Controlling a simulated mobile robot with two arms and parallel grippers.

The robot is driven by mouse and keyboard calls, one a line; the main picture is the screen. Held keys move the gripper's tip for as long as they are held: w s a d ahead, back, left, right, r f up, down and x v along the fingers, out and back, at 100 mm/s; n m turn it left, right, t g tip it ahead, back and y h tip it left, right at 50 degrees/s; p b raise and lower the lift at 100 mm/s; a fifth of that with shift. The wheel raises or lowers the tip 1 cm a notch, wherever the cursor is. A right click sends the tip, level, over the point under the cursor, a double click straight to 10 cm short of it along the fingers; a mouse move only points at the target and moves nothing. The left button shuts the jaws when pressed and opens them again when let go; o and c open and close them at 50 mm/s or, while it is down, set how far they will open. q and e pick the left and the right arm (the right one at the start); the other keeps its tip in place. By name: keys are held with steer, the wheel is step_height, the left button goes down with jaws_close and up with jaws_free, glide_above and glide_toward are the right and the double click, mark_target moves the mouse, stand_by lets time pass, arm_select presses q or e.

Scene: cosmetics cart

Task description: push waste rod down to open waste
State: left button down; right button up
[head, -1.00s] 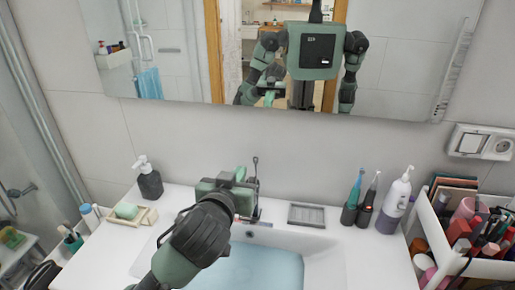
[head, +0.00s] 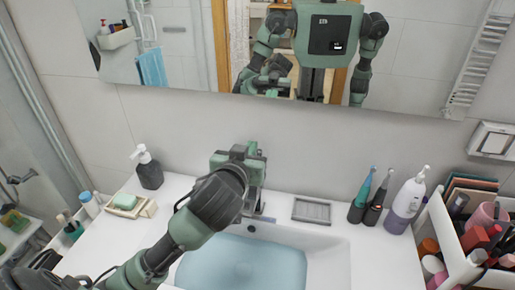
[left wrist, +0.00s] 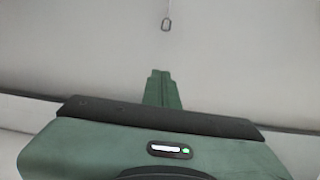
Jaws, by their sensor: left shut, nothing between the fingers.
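My left gripper (head: 250,150) is above the back edge of the washbasin, in front of the tap area. In the left wrist view its green fingers (left wrist: 163,90) are together, with nothing between them. In the head view my gripper and forearm hide the rod and most of the tap. The washbasin (head: 330,255) holds bluish water. My right gripper is not directly in view.
A soap dispenser (head: 150,170) and soap dish (head: 147,210) stand left of the basin. An empty grey dish (head: 311,211), electric toothbrushes (head: 376,200) and a pump bottle (head: 407,200) stand right. A cosmetics box (head: 460,265) is far right. The mirror (head: 420,60) hangs behind.

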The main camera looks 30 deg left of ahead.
arm_select(q)
steer(key=p, duration=0.2)
glide_above(259, 153)
steer(key=s, duration=0.2)
steer(key=f, duration=0.1)
step_height(259, 153, down, 3)
steer(key=shift+w+d+f+p, duration=0.15)
steer(key=shift+p, duration=0.15)
steer(key=shift+f, duration=0.7)
arm_select(e)
steer(key=shift+w+d+r, duration=0.1)
steer(key=shift+w+r, duration=0.15)
steer(key=shift+r, duration=0.6)
steer(key=shift+w+r, duration=0.2)
steer(key=shift+r, duration=0.65)
arm_select(q)
steer(key=shift+f, duration=0.15)
arm_select(e)
steer(key=shift+f, duration=0.15)
arm_select(q)
step_height(259, 153, down, 2)
steer(key=shift+f+b, duration=0.1)
steer(key=shift+b, duration=0.8)
arm_select(e)
steer(key=shift+f, duration=0.75)
